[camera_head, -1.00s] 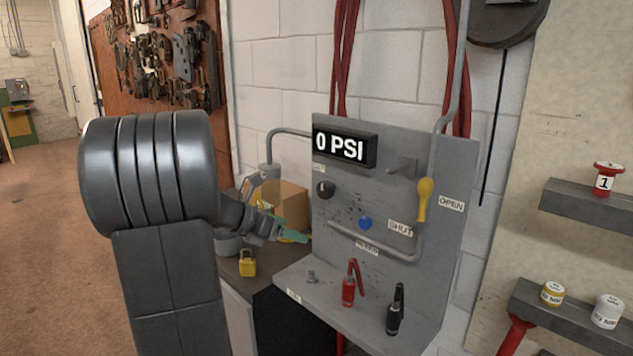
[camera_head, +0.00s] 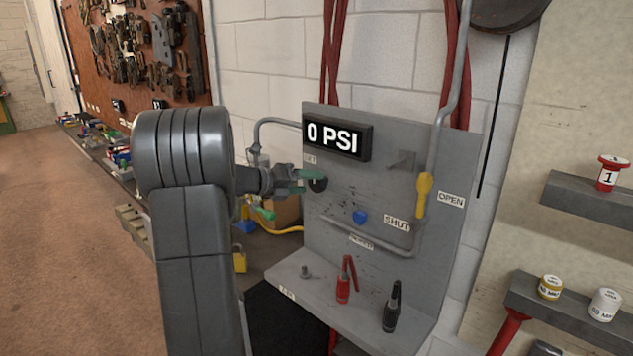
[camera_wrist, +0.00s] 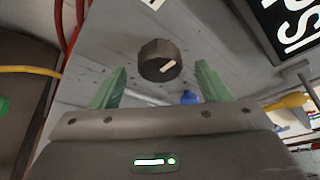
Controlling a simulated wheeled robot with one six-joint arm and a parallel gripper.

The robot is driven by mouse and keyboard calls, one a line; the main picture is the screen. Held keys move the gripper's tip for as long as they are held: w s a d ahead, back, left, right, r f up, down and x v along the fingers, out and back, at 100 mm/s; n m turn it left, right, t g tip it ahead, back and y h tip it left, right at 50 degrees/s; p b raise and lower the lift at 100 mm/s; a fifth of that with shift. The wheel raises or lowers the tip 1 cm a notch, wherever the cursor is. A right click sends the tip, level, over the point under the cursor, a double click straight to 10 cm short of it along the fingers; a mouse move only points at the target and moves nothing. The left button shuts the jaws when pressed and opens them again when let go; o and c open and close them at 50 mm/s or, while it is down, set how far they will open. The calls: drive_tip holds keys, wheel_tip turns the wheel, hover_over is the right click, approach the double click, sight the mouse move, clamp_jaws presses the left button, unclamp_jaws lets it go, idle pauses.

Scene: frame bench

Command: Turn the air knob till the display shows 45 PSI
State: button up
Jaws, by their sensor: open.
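The air knob (camera_head: 317,184) is a dark round knob with a pale pointer mark on the grey panel, below the display. In the wrist view the knob (camera_wrist: 160,61) lies ahead of and between my two green fingertips. My gripper (camera_head: 305,181) is open, with its fingers pointing at the knob. In the wrist view my gripper (camera_wrist: 158,88) has a clear gap between its fingers, and I see no contact with the knob. The display (camera_head: 337,137) reads 0 PSI; only part of the display (camera_wrist: 285,30) shows in the wrist view.
A yellow valve handle (camera_head: 424,194) sits between the OPEN and SHUT labels. A blue knob (camera_head: 360,217) is lower on the panel, near a grey pipe (camera_head: 372,243). A red-handled fitting (camera_head: 344,288) and a black one (camera_head: 392,308) stand on the panel's shelf.

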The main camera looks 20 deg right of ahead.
sight(313, 183)
drive_tip(key=shift+x, duration=2.05)
drive_tip(key=c, duration=1)
drive_tip(key=shift+o, duration=0.2)
